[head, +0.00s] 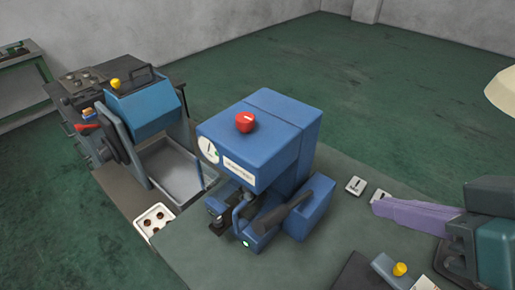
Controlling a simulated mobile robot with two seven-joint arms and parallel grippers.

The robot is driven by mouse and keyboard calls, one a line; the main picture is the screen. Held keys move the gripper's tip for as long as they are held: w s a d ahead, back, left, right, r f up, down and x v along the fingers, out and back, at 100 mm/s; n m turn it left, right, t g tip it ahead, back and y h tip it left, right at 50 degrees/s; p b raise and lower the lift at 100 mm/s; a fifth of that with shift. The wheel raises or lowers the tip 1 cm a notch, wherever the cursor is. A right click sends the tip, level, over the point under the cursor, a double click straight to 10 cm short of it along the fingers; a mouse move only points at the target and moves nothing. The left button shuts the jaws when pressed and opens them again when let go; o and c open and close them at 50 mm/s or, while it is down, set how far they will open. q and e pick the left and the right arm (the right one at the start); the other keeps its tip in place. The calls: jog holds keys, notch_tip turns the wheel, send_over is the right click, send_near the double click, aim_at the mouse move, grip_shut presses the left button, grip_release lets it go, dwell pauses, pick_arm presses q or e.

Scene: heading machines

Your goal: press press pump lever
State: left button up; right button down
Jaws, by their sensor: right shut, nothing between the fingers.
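The blue press (265,140) stands on the bench in the middle of the head view, with a red button on top and a round gauge on its front. A dark thick lever (284,214), which looks like the pump lever, slants up to the right low on the press, beside a smaller blue block. My left gripper is not in view.
A blue-grey machine (145,105) with a metal tray (178,170) stands at left. A yellow knob (400,269) sits at the lower right. The bench front (205,262) is clear.

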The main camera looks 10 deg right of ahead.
jog(key=w+f+n+t+y+b, duration=0.1)
jog(key=w+f+t+y+b, duration=0.2)
jog(key=f+y+b, duration=0.6)
notch_tip(320, 180, down, 3)
jog(key=t+b, duration=0.1)
jog(key=b, duration=1)
jog(key=shift+w+b, duration=0.3)
jog(key=shift+b, duration=0.1)
jog(key=shift+w, duration=0.1)
send_over(288, 207)
jog(key=s, duration=0.4)
jog(key=shift+s+a+f, duration=0.1)
jog(key=shift+a+f, duration=0.25)
jog(key=shift+f, duration=0.3)
jog(key=shift+s+a+f, duration=0.15)
jog(key=shift+a+f, duration=0.25)
jog(key=shift+f, duration=0.3)
jog(key=shift+s+a+f, duration=0.1)
jog(key=shift+a+f, duration=0.25)
jog(key=shift+f, duration=0.3)
jog(key=shift+f, duration=0.1)
